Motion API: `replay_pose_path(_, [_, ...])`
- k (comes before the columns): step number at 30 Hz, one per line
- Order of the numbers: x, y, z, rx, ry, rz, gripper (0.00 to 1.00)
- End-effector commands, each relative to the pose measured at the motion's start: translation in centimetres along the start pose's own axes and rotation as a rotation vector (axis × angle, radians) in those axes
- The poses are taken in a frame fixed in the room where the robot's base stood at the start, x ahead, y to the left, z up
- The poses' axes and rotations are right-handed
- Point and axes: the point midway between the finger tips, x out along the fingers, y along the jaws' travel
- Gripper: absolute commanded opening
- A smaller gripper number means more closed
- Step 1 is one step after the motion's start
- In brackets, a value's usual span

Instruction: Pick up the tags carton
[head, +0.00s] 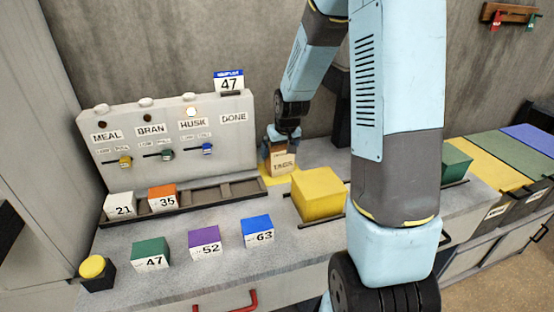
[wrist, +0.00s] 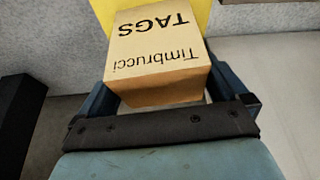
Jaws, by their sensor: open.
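The tags carton (head: 283,162) is a tan box marked TAGS, standing on a flat yellow patch (head: 268,181) on the grey counter. In the wrist view the carton (wrist: 155,45) shows its lettering, "Timbrucci TAGS", upside down. My gripper (head: 282,140) is right over the carton in the head view, pointing down. In the wrist view my gripper (wrist: 161,88) is open, with one blue finger on each side of the carton's near end. I cannot tell whether either finger touches it.
A panel (head: 165,107) marked MEAL, BRAN, HUSK and DONE stands left of the carton. A dark rack (head: 222,194) holds blocks 21 and 35. A yellow box (head: 318,193) stands close on the right. Blocks 47 (head: 151,254), 52 (head: 204,239) and 63 (head: 257,232) are in front.

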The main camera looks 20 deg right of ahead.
Motion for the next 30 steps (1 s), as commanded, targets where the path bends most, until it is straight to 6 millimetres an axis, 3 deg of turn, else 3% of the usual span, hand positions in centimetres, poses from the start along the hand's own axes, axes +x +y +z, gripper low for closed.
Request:
replay_pose_path(6, [1.9,-0.1,0.0,0.0,0.001,0.0,1.0])
replay_pose_path(15, [2.2,-0.1,-0.1,0.0,0.002,0.0,1.0])
replay_pose_path(30, [2.2,-0.1,0.0,-0.001,0.001,0.0,0.53])
